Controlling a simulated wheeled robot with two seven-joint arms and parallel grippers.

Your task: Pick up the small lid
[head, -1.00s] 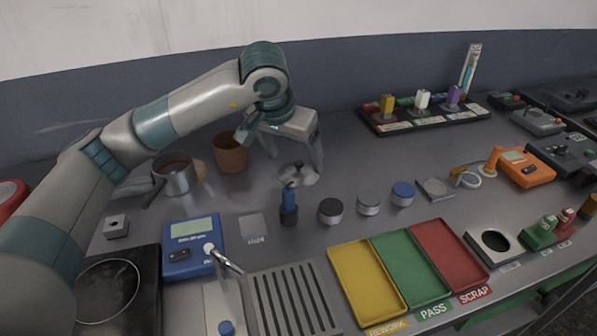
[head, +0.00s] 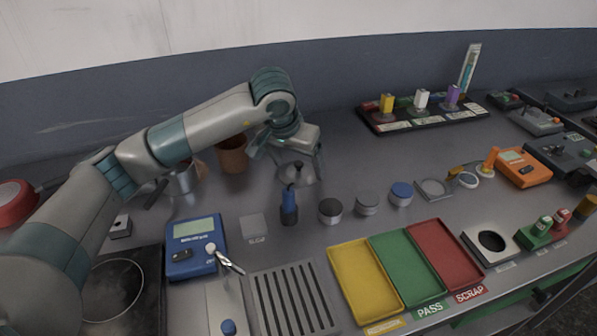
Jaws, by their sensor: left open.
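The small lid (head: 294,175) is a shiny grey metal disc with a dark knob on top. It lies on the metal bench in the middle of the head view, behind a dark blue upright tool. My left gripper (head: 298,170) is open, pointing down over the lid, with one finger on either side of it. The knob is between the fingers, and I cannot tell whether they touch the lid. My right gripper is not in view.
A brown pot (head: 232,155) and a metal pan (head: 184,180) stand to the left, close to my arm. The blue upright tool (head: 289,207) stands just in front of the lid. Several round pucks, including a black one (head: 330,211), stand to the right. Yellow, green and red trays lie in front.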

